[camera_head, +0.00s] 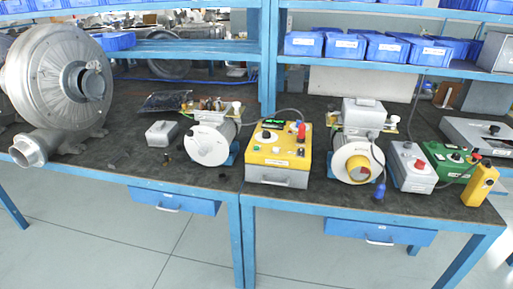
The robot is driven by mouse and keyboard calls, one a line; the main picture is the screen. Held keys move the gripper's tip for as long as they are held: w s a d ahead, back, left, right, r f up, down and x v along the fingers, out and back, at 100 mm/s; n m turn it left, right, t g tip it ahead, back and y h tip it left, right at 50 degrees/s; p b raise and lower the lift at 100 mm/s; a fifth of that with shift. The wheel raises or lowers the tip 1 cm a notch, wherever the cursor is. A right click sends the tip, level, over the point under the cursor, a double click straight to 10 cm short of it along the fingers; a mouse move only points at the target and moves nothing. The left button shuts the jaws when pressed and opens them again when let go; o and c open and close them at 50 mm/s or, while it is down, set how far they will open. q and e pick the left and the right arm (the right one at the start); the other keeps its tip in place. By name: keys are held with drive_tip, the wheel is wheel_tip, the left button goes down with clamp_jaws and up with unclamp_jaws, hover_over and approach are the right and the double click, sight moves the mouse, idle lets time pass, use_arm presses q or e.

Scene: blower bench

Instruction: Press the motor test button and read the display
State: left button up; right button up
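A yellow control box (258,152) stands on the bench in the middle of the head view. Its top panel has a small dark display (272,123) with green marks, too small to read. Black knobs and a red plug are also on this panel. A grey box with a red button (418,163) stands further right. Beside it is a green box (460,170) with a black knob and a red part. I cannot tell which control is the motor test button. Neither of my grippers is in view.
Two motors stand on the bench, one (208,145) left of the yellow box and one (345,155) right of it. A large grey blower (50,85) fills the left end. A yellow handheld box (480,186) is at the right front edge. Blue bins (303,44) line the shelf.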

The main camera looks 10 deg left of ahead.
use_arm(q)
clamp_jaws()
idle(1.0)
